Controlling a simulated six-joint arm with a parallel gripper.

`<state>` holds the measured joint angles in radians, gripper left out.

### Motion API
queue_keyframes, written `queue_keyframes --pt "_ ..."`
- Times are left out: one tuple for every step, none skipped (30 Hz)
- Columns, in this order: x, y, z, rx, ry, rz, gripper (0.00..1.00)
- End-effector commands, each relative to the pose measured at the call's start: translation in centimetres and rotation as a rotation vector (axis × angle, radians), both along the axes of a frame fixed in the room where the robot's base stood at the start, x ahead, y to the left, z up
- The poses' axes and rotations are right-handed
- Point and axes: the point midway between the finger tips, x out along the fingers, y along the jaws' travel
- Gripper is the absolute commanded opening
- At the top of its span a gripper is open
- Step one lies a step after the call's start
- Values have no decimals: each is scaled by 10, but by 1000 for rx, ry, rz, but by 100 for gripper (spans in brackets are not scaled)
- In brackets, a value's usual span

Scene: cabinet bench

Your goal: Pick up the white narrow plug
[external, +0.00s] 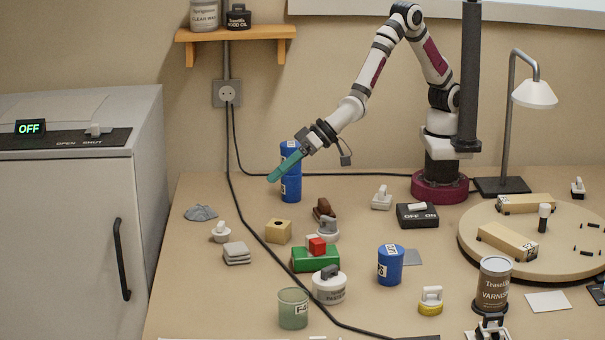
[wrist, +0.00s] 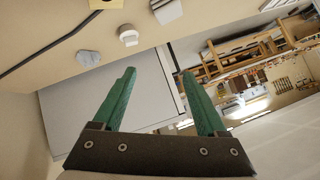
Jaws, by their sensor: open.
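A small white plug with a knob on top (external: 221,232) stands on the left of the bench, and it also shows near the top of the wrist view (wrist: 128,36). Other white-topped pieces stand further right: one by the switch box (external: 381,199), a wider labelled one at the front (external: 330,289) and one at the far right (external: 578,187). I cannot tell for sure which is the narrow plug.
A grey rock (external: 200,213), grey stacked pads (external: 236,253) and a yellow block (external: 278,231) surround the left plug. A black cable (external: 233,203) runs across the bench. A grey cabinet (external: 70,235) borders the left.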

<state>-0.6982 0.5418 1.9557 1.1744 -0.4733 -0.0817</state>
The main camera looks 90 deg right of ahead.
Motion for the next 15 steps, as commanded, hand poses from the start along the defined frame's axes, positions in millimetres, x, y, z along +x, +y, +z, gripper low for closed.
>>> queue_keyframes --pt "0 15 -28 -80 -55 -35 75" --pt "-1 19 -40 -136 -95 -66 75" --pt "-4 22 -55 -210 -143 -100 75" --pt "-8 22 -64 -262 -173 -120 75" --pt "-13 23 -71 -308 -199 -138 75" --pt "-18 22 -79 -362 -227 -155 75" --pt "-22 22 -83 -392 -242 -165 75" --pt "-24 21 -85 -416 -254 -174 75" --pt "-24 20 -88 -437 -265 -180 75" --pt "-22 18 -90 -446 -269 -184 75" --pt "-17 16 -93 -451 -270 -187 75" --pt "-8 14 -96 -452 -272 -189 75" --pt "0 10 -100 -453 -271 -191 75" --pt "9 9 -103 -450 -271 -191 75" --pt "20 6 -107 -451 -271 -191 75"
